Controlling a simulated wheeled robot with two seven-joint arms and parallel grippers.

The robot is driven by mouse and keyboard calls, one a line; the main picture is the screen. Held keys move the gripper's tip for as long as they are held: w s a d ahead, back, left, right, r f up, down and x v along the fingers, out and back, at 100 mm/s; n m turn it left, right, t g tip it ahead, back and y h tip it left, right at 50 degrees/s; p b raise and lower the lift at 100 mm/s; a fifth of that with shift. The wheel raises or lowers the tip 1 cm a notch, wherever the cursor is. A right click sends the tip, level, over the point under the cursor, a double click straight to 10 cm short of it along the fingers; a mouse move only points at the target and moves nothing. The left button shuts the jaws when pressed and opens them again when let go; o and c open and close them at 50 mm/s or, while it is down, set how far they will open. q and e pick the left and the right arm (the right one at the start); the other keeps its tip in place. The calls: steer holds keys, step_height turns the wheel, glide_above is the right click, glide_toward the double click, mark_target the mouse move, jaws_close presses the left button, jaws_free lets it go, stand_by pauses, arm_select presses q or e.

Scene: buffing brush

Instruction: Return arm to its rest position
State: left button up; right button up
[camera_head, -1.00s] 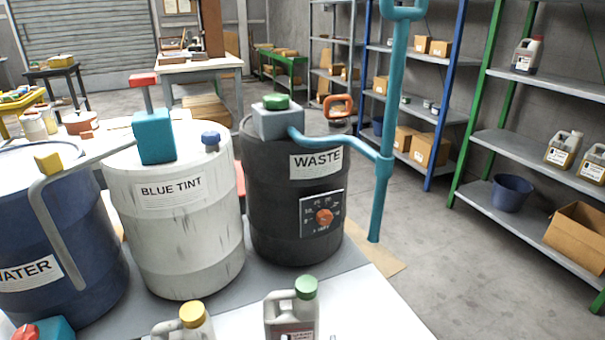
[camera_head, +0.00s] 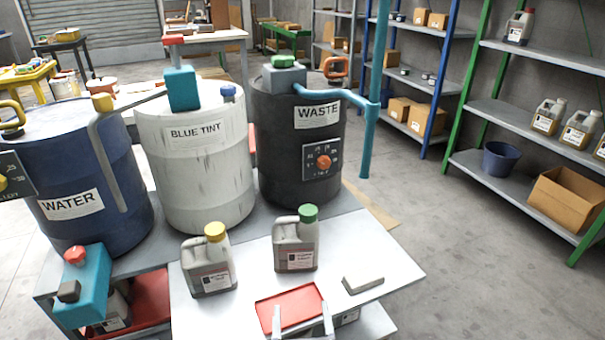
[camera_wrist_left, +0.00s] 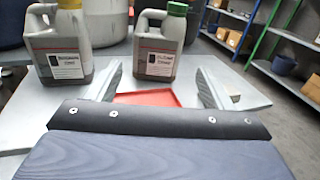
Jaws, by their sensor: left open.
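My left gripper (camera_head: 302,322) shows at the bottom edge of the head view, its two fingertips apart over the front of the white table (camera_head: 385,262). In the left wrist view the fingers of the left gripper (camera_wrist_left: 160,88) are spread, with nothing between them. A red tray-like panel (camera_head: 288,306) lies beyond the fingertips. A jug with a yellow cap (camera_head: 209,262) and a jug with a green cap (camera_head: 296,243) stand upright on the table, apart from the gripper. My right gripper is not in view.
A pale grey block (camera_head: 363,284) lies right of the red panel. Behind stand a blue WATER drum (camera_head: 80,170), a white BLUE TINT drum (camera_head: 195,170) and a black WASTE drum (camera_head: 285,175). A teal box (camera_head: 83,288) is front left. Open floor lies right of the table.

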arm_select(q)
steer(key=s+a+n+g+y, duration=0.2)
steer(key=a+n+g+y, duration=0.6)
steer(key=a+n, duration=0.75)
steer(key=s+a+f+n+g+h, duration=0.1)
steer(key=s+a+n+g+h, duration=0.7)
steer(key=s+n, duration=0.35)
steer(key=d+r+n+t+h+p, duration=0.1)
steer(key=r+n+p, duration=0.3)
steer(key=r+p, duration=0.9)
steer(key=d+r+n+t+h+p, duration=0.2)
steer(key=r+n+h+p, duration=0.2)
steer(key=r+p, duration=1)
step_height(320, 180, up, 8)
steer(key=shift+f+n+t, duration=0.2)
steer(key=shift+n+t, duration=0.2)
steer(key=shift+n, duration=0.2)
